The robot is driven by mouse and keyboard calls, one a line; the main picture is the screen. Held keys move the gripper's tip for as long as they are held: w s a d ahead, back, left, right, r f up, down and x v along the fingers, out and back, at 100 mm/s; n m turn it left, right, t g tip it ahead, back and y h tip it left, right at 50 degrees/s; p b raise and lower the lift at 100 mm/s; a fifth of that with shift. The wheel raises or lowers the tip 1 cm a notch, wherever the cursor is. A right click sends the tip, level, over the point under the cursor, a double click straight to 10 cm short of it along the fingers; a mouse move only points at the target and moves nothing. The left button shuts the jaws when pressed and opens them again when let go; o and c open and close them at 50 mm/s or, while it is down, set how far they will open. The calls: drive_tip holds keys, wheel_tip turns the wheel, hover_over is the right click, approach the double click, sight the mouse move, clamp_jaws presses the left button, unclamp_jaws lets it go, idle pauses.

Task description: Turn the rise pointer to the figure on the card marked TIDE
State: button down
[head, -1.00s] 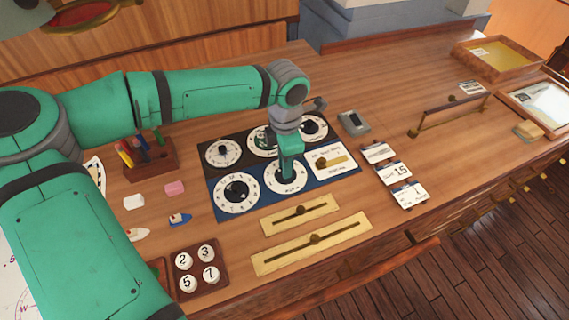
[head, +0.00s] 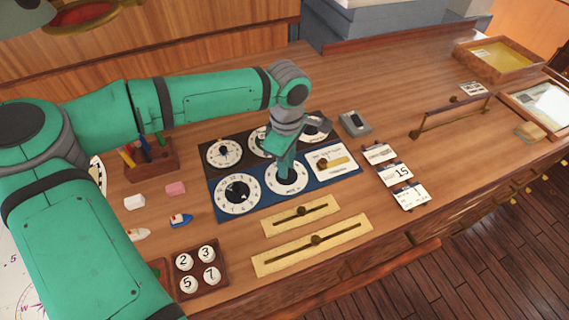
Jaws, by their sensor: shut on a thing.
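My gripper (head: 286,174) points down over the lower middle dial (head: 287,190) of the dial panel and is shut on that dial's knob. The fingers hide most of the knob and its pointer, and I cannot read the dial's lettering. Three small white cards stand to the right of the panel: a back card (head: 379,153), a middle card (head: 395,173) showing 15, and a front card (head: 410,196) that looks like 1. Their headings are too small to read, so I cannot tell which is marked TIDE.
Other dials sit close by, including the lower left dial (head: 237,194) and upper left dial (head: 222,152). Two brass slider plates (head: 268,227) (head: 275,265) lie in front. A pen block (head: 152,160) stands left; a grey box (head: 355,123) stands behind the cards.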

drive_tip(key=shift+s+d+m, duration=0.15)
drive_tip(key=shift+d+m, duration=0.05)
drive_tip(key=shift+m, duration=0.2)
drive_tip(key=c, duration=1.6)
unclamp_jaws()
drive_tip(key=shift+a+r, duration=0.1)
drive_tip(key=shift+r, duration=0.3)
wheel_tip(320, 180, up, 10)
drive_tip(key=shift+r, duration=0.1)
